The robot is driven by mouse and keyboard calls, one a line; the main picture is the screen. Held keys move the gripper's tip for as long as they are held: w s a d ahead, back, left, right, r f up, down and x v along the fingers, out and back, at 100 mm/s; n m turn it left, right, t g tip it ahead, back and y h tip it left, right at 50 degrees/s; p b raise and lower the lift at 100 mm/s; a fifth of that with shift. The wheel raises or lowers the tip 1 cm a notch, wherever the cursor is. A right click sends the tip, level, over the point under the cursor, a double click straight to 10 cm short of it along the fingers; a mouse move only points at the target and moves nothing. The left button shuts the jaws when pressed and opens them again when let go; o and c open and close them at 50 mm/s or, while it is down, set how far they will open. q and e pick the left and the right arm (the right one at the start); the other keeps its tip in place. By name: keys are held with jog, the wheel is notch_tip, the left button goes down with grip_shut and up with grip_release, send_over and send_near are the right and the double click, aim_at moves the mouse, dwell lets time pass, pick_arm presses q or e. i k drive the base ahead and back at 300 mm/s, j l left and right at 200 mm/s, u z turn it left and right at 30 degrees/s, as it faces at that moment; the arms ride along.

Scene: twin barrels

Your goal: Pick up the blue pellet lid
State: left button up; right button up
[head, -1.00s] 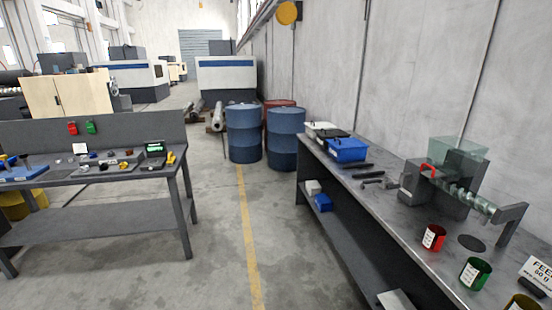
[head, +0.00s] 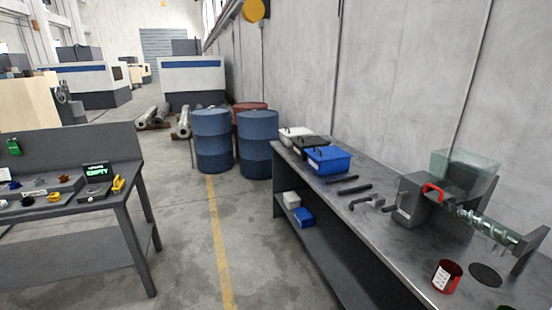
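A blue box with a blue lid (head: 327,153) and a dark handle sits on the right-hand workbench (head: 370,222), near its far end. The lid appears to rest on the box. A black-lidded box (head: 310,143) and a white-lidded box (head: 296,133) stand in a row behind it. Neither of my grippers shows in the head view, and nothing is seen touching the blue lid.
Dark bars (head: 342,179) and a clamp-like tool lie in front of the blue box. A feeder machine with a clear hopper (head: 465,172) and a red cup (head: 446,276) stand nearer. Blue barrels (head: 258,144) stand beyond the bench. The floor (head: 185,270) between the benches is open.

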aim_at(331, 153)
jog(key=i+z, duration=0.25)
jog(key=i, duration=0.35)
jog(key=i+j+z, duration=0.2)
jog(key=i, duration=0.4)
